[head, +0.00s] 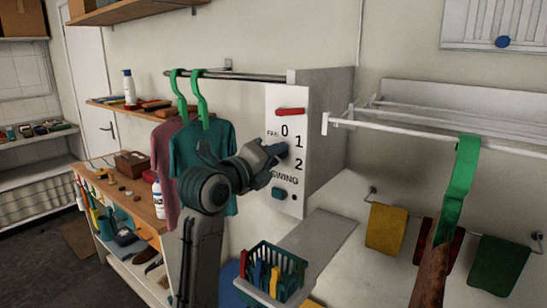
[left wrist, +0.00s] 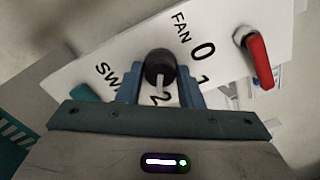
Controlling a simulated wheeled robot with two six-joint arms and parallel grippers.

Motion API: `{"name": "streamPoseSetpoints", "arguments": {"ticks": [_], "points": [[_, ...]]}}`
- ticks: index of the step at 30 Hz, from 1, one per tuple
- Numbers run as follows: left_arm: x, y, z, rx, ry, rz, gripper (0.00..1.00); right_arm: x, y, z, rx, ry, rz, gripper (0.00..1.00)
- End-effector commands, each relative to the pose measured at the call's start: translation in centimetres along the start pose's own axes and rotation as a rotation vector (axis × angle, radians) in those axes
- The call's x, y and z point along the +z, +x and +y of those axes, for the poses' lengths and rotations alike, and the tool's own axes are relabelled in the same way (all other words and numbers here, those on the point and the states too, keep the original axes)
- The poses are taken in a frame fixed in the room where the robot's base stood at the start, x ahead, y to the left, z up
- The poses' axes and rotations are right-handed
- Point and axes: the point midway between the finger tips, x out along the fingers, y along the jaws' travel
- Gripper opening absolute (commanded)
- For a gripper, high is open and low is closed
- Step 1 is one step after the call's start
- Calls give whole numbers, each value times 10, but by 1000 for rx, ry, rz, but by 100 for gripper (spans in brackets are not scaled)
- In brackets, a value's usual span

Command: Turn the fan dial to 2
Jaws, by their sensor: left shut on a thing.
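The fan dial is a round black knob (left wrist: 159,66) with a white pointer mark, on a white control panel (head: 298,120) marked FAN, 0, 1, 2 and SWING. In the left wrist view the white mark points roughly down to the 2. My left gripper (head: 279,155) is at the panel in the head view. In the left wrist view its two blue fingers (left wrist: 161,88) stand on either side of the knob, shut on it. In the head view the gripper mostly hides the knob. My right gripper is not in view.
A red lever (head: 290,111) sits above the dial and a teal button (head: 279,193) below it. Shirts (head: 205,150) hang on green hangers to the left. A green basket (head: 254,292) stands below. A white rack (head: 430,127) juts out at the right.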

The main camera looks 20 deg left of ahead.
Motion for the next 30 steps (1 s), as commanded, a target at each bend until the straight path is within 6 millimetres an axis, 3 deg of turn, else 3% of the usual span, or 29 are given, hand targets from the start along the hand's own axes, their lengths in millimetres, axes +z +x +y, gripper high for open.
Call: {"name": "streamPoseSetpoints", "arguments": {"ticks": [1,2,5,13,17,30], "points": [[0,0,1,2,0,1,10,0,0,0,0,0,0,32],[0,0,1,2,0,1,37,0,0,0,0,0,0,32],[0,0,1,2,0,1,54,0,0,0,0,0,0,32],[0,-1,0,0,0,0,54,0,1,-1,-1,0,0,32],[0,-11,2,0,4,-2,54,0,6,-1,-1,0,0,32],[0,-91,2,1,5,-3,54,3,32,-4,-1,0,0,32]]}}
